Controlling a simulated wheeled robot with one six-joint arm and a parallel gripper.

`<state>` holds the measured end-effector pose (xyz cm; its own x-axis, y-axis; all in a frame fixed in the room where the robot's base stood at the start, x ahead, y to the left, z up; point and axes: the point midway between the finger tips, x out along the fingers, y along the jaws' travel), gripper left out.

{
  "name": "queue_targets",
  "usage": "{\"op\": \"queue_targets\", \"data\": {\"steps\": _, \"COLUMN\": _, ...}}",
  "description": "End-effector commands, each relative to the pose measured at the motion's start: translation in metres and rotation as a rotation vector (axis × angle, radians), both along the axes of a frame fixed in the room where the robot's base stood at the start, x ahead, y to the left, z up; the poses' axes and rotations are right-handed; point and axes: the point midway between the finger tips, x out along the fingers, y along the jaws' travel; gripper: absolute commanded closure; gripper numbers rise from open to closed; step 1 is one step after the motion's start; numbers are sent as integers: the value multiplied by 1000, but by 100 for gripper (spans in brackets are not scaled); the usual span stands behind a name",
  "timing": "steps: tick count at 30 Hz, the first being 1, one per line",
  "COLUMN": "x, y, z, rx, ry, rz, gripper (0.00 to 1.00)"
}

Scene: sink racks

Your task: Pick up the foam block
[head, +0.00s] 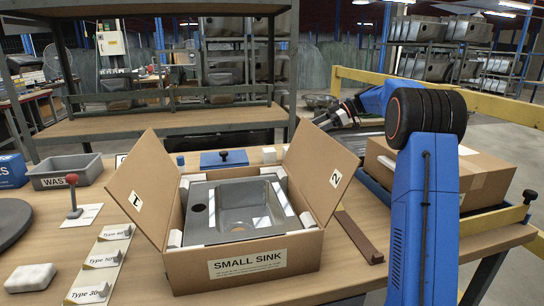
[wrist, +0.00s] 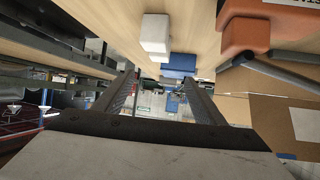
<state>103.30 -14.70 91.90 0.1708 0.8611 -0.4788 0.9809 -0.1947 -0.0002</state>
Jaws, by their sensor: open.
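A small white block (head: 269,154), which looks like the foam block, stands on the wooden table behind the open box, beside a blue piece with a black knob. A white block also shows near the top of the wrist view (wrist: 155,35), apart from my fingers. My gripper (head: 333,116) is above the back right of the box, to the right of the small block. In the wrist view its two dark fingers (wrist: 160,88) are spread with nothing between them. Similar white pieces (head: 174,238) sit around the grey sink (head: 245,208) inside the box.
The open cardboard box (head: 240,266), labelled SMALL SINK, has raised flaps. The blue piece (head: 224,159) lies beside the small block. A closed carton (head: 440,178) stands at right.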

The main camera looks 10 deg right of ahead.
Motion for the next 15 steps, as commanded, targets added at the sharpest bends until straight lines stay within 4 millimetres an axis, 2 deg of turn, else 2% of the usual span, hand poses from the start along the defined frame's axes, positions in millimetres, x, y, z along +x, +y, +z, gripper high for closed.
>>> {"op": "queue_targets", "data": {"steps": 3, "x": 3, "y": 20, "z": -11, "rx": 1, "ry": 2, "rz": 2, "gripper": 36}}
{"op": "queue_targets", "data": {"steps": 15, "x": 15, "y": 77, "z": -43, "rx": -1, "ry": 1, "rz": 1, "gripper": 36}}
